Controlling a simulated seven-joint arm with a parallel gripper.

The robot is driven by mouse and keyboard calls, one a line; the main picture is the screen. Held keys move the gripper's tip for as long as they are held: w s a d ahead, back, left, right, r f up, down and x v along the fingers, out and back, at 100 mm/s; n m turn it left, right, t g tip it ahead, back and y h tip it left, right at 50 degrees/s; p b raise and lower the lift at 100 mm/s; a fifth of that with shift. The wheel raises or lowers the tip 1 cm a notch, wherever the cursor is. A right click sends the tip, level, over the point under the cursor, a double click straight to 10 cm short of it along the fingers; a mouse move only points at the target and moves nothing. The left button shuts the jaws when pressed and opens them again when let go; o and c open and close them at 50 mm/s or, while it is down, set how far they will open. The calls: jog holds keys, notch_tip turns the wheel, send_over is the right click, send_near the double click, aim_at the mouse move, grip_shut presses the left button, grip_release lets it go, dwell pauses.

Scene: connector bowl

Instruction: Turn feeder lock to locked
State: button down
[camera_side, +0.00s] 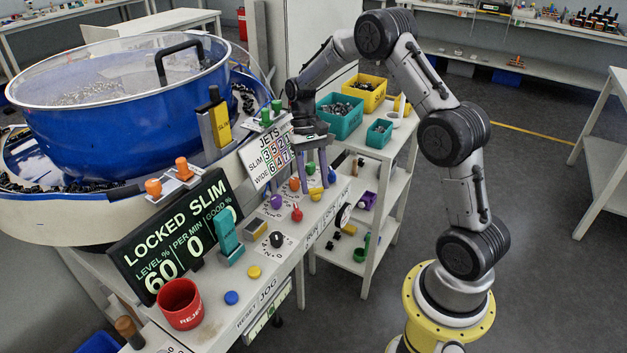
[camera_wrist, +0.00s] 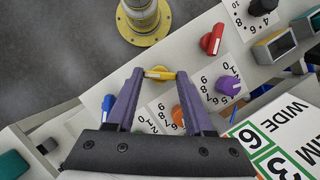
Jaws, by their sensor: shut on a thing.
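My gripper (camera_side: 315,188) is over the control panel, its two purple fingers pointing down. In the wrist view my gripper (camera_wrist: 160,73) has its fingertips on either side of a yellow knob (camera_wrist: 160,74), shut on its ends. The yellow knob (camera_side: 315,193) also shows in the side view, low between the fingers. No label naming it as the feeder lock is readable. The dark display (camera_side: 175,235) reads "LOCKED SLIM", with 60 for level. The blue feeder bowl (camera_side: 120,120) stands at the left.
Close around are a red knob (camera_wrist: 211,40), a purple knob (camera_wrist: 228,86), an orange knob (camera_wrist: 178,116) and a blue knob (camera_wrist: 107,107). The "JETS" board (camera_side: 270,155) stands just left of my gripper. A red reject cup (camera_side: 180,304) and teal lever (camera_side: 229,240) are nearer the front.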

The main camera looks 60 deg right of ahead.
jog(key=shift+r+m, duration=0.1)
jog(key=shift+m, duration=0.5)
jog(key=shift+t, duration=0.3)
jog(key=shift+c, duration=1.4)
grip_release()
jog(key=v, duration=1.3)
jog(key=shift+d+r, duration=0.25)
jog(key=shift+d, duration=0.15)
jog(key=shift+w, duration=0.15)
